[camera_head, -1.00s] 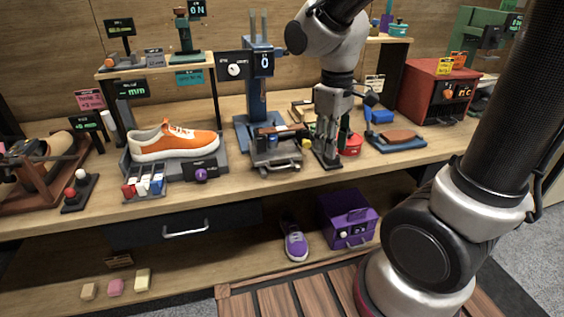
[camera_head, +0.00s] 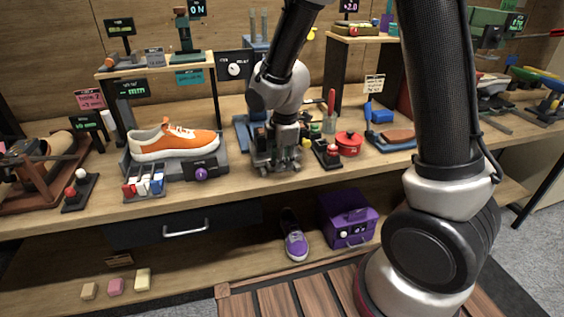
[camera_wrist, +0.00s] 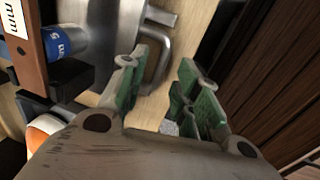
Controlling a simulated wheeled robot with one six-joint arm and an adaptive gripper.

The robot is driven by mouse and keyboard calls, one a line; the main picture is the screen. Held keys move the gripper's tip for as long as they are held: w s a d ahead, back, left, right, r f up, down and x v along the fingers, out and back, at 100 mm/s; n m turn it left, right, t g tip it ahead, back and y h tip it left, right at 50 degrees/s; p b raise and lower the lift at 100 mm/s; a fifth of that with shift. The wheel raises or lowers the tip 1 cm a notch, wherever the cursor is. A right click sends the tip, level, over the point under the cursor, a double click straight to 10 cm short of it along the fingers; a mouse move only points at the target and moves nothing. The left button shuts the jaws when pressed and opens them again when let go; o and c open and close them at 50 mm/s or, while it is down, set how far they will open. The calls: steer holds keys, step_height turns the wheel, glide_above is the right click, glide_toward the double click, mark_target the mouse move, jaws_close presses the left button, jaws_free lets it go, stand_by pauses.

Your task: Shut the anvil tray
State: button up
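The anvil tray is a grey metal tray at the foot of the blue press (camera_head: 241,130), near the bench's front edge. My gripper (camera_head: 286,164) is down in front of it in the head view and hides most of it. In the wrist view the tray's metal face (camera_wrist: 98,22) and its bar handle (camera_wrist: 163,62) show. My gripper also shows there (camera_wrist: 168,68), with its green-padded fingers apart. The handle lies near the left finger, partly across the gap. I cannot tell whether they touch. The fingers hold nothing that I can see.
An orange sneaker (camera_head: 174,143) sits on a stand to the left, with a purple knob (camera_head: 201,174) near it. A red round pot (camera_head: 349,143) and a red-knobbed switch (camera_head: 327,153) are close on the right. A purple box (camera_head: 348,218) stands on the lower shelf.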

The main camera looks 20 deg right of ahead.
steer(key=shift+w+f, duration=0.15)
steer(key=shift+f, duration=0.65)
jaws_close()
steer(key=w, duration=1.2)
steer(key=shift+w+r, duration=0.1)
steer(key=shift+w, duration=0.2)
